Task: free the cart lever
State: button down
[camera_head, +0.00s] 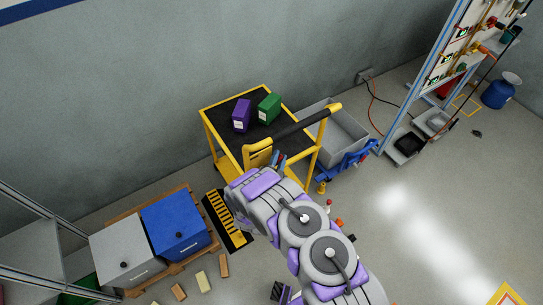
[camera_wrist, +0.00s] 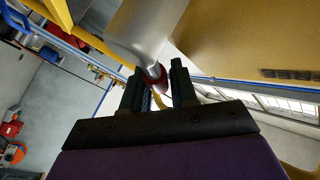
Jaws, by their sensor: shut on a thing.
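The yellow cart (camera_head: 208,128) with a black top stands near the wall, with its handle bar (camera_head: 300,127) on the near right side. My arm reaches to this side, and my gripper (camera_head: 277,160) is small and partly hidden there. In the wrist view my gripper (camera_wrist: 158,74) has its two dark fingers around a short metal stem with a red end (camera_wrist: 155,80), which appears to be the lever. The stem comes out of a smooth silver-grey part (camera_wrist: 147,28). The exact contact of the fingers is partly hidden.
A purple box (camera_head: 241,115) and a green box (camera_head: 269,108) stand on the cart. A grey bin (camera_head: 345,133) on a blue trolley is close at right. The right floor is mostly clear.

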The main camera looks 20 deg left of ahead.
jog(key=shift+r, duration=0.1)
jog(key=c, duration=1.3)
grip_release()
jog(key=shift+d+r, duration=0.1)
jog(key=shift+d, duration=0.25)
jog(key=shift+o, duration=0.3)
jog(key=shift+s+r, duration=0.1)
jog(key=shift+a, duration=0.7)
jog(key=shift+d+f, duration=0.1)
jog(key=shift+f, duration=0.1)
jog(key=shift+d, duration=0.1)
